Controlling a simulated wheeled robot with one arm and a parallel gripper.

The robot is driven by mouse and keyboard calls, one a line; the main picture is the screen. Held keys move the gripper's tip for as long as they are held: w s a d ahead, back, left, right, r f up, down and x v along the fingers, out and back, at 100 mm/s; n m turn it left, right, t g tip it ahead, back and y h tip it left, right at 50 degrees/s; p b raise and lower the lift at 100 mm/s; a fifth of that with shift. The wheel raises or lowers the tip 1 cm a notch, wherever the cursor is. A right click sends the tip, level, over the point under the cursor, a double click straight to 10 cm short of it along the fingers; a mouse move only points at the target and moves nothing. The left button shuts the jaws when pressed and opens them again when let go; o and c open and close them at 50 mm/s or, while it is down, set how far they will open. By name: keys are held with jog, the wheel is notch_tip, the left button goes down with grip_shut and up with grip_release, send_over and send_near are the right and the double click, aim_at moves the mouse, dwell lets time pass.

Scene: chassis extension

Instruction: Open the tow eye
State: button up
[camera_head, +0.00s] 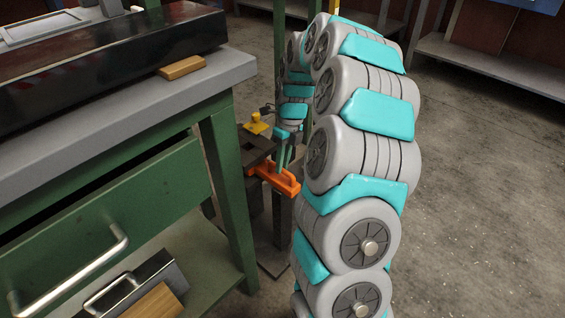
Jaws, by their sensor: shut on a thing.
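My gripper (284,160) points down at the middle of the picture, beyond the right side of the green workbench. Its teal fingers are at an orange part with a raised handle (275,178), shut on it. I take this orange part to be the tow eye; the picture is too small to be sure. It sits at the near edge of a dark metal stand (282,225). A yellow knob-like part (257,123) stands just behind it on the same dark assembly. My arm hides the right side of the stand.
The green workbench (222,165) fills the left, its drawer (115,225) partly open. A wooden block (182,67) lies on its top. A toolbox (130,290) lies on the lower shelf. A grey shelf (490,65) stands at the back right. The concrete floor on the right is clear.

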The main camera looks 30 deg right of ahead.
grip_shut()
dwell(0.9)
jog(key=s+d, duration=0.3)
jog(key=s, duration=0.7)
jog(key=shift+d+b, duration=0.35)
jog(key=shift+b, duration=0.05)
jog(key=o, duration=0.6)
grip_release()
jog(key=shift+r, duration=0.1)
